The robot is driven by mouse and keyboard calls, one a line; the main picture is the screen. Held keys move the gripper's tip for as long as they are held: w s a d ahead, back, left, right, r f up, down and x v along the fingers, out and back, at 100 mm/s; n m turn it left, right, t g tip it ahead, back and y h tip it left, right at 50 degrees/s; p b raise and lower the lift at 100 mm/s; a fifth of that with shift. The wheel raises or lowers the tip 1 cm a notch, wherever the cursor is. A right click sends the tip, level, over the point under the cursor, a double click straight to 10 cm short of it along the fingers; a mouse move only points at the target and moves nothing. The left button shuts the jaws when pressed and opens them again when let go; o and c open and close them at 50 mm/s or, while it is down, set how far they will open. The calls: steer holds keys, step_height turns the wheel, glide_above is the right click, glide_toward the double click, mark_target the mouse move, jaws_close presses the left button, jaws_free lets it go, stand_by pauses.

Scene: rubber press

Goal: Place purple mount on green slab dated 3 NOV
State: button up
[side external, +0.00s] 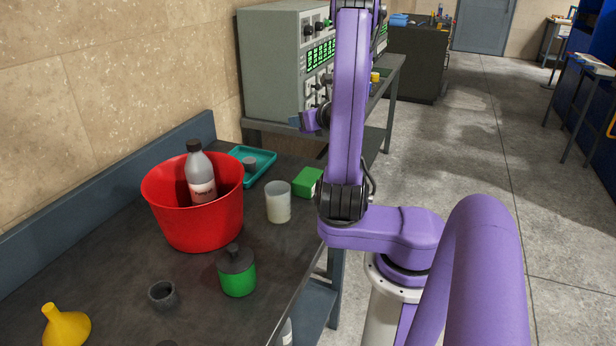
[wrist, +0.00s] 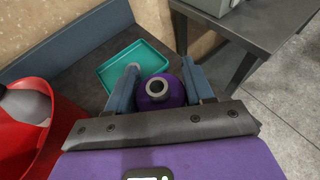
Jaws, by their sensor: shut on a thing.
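My gripper (wrist: 157,86) is shut on the purple mount (wrist: 153,94), a rounded purple piece with a grey ring on top, held between the two blue-grey fingers. In the side external view the purple mount (side external: 310,121) is small and partly covered, held above the table's far end near the grey console. A green slab (side external: 307,182) lies on the table beside the translucent beaker, partly behind my arm. No date is readable on it. I cannot make out the slab in the wrist view.
A teal tray (side external: 262,160) holding a grey piece (side external: 249,163) lies behind the translucent beaker (side external: 278,205). A red bucket (side external: 190,225) holds a bottle (side external: 200,172). A green bottle (side external: 238,278), grey cup (side external: 162,293) and yellow funnel (side external: 66,326) stand nearer. A console (side external: 275,65) stands beyond.

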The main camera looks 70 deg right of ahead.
mark_target(305, 174)
steer(key=shift+f, duration=7.05)
steer(key=shift+f, duration=0.15)
steer(key=o, duration=1.1)
steer(key=shift+s+a+r, duration=0.1)
steer(key=shift+s+r, duration=0.15)
steer(key=shift+v, duration=3.45)
steer(key=shift+a, duration=0.1)
steer(key=shift+w, duration=0.1)
